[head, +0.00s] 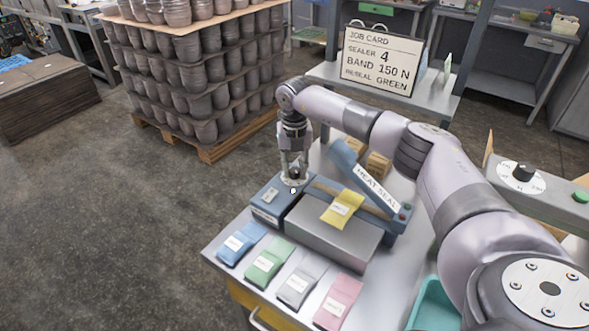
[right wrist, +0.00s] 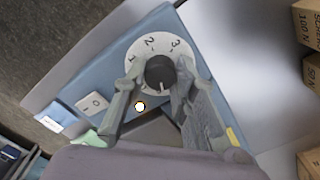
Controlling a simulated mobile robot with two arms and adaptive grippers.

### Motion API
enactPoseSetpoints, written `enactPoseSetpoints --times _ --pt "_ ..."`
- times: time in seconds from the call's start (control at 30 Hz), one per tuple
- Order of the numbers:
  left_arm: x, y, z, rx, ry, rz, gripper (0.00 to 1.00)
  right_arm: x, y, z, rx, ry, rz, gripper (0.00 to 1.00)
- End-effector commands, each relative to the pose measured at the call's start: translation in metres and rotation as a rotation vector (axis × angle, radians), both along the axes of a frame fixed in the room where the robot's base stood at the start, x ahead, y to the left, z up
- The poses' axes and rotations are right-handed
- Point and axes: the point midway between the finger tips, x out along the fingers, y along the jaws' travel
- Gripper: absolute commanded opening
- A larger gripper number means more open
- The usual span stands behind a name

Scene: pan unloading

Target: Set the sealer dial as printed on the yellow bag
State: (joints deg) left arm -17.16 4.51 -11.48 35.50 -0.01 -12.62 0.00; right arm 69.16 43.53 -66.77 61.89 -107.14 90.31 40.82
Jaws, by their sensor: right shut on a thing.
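The blue heat sealer (head: 268,206) stands on the bench with its arm (head: 375,190) labelled HEAT SEAL raised at an angle. Its black dial knob (right wrist: 160,73) sits on a white disc (right wrist: 147,47) with 1, 2 and 3 readable; the rest is hidden by the fingers. A pale mark shows on the knob's lower edge. My right gripper (head: 294,172) reaches down to the dial; in the right wrist view its fingers (right wrist: 157,70) are shut on the knob from both sides. The yellow bag (head: 342,209) lies on the sealer, its label print too small to read. My left gripper is not in view.
A job card (head: 381,60) reads SEALER 4, BAND 150 N, RESEAL GREEN. Blue (head: 241,243), green (head: 270,260), grey (head: 297,286) and pink (head: 338,302) bags lie along the bench front. A rocker switch (right wrist: 92,103) and a small white dot (right wrist: 140,106) lie near the dial.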

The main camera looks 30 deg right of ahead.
Motion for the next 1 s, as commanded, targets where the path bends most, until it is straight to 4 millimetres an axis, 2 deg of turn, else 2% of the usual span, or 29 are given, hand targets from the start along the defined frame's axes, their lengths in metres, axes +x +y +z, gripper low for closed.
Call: enactPoseSetpoints --times 1.0 --pt "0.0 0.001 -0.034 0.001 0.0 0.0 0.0 0.001 -0.001 0.0 -0.001 -0.003 0.956 0.0"
